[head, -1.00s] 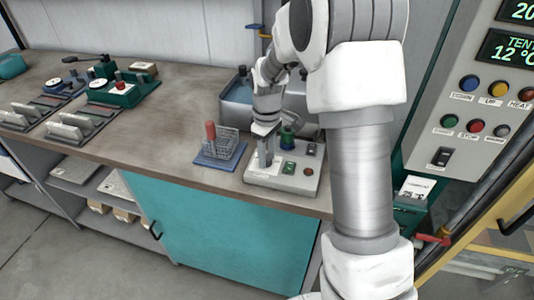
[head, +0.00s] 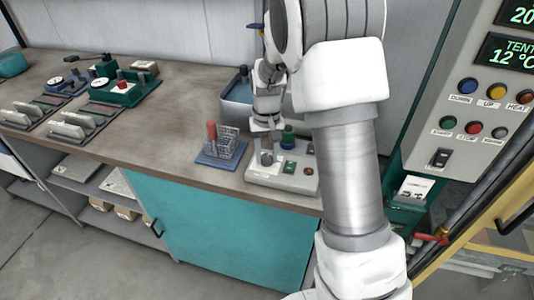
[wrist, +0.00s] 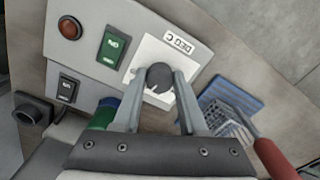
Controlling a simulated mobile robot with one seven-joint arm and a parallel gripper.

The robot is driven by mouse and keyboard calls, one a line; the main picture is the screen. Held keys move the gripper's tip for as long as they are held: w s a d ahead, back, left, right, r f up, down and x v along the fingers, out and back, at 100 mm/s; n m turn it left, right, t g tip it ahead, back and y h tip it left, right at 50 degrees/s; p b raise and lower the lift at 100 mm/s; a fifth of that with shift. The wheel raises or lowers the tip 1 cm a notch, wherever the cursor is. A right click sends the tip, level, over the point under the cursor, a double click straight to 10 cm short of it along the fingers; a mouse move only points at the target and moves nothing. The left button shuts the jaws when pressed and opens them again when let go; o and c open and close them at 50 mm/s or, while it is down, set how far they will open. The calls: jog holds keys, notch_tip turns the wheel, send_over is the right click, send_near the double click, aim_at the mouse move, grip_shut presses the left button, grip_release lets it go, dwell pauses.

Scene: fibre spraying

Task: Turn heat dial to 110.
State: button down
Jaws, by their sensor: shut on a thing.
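The heat dial (wrist: 159,76) is a dark round knob on a white plate marked "DEG C" in the wrist view. The plate is on a light grey control box (head: 293,179) on the bench. My gripper (wrist: 161,84) is shut on the dial, with one finger on each side of it. In the head view my gripper (head: 266,153) points down at the left part of the box. The dial's scale numbers and pointer cannot be read.
A wire rack on a blue tray (head: 207,162) with a red-handled tool (head: 211,131) stands close beside the box. A control cabinet (head: 425,150) is at the right.

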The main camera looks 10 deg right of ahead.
aim_at(267, 158)
jog(key=shift+m, duration=0.6)
jog(key=shift+c, duration=2.2)
grip_release()
jog(key=shift+r, duration=0.1)
notch_tip(267, 158, up, 17)
jog(key=p, duration=0.2)
jog(key=shift+r, duration=0.15)
jog(key=shift+s+r, duration=0.1)
jog(key=s+r+n+t, duration=0.1)
jog(key=s+r+t, duration=0.1)
jog(key=s+r, duration=0.6)
jog(key=s+f+n+t, duration=0.1)
jog(key=s+f+t, duration=0.2)
jog(key=s, duration=1.4)
jog(key=shift+f+t, duration=0.2)
jog(key=shift+t, duration=0.1)
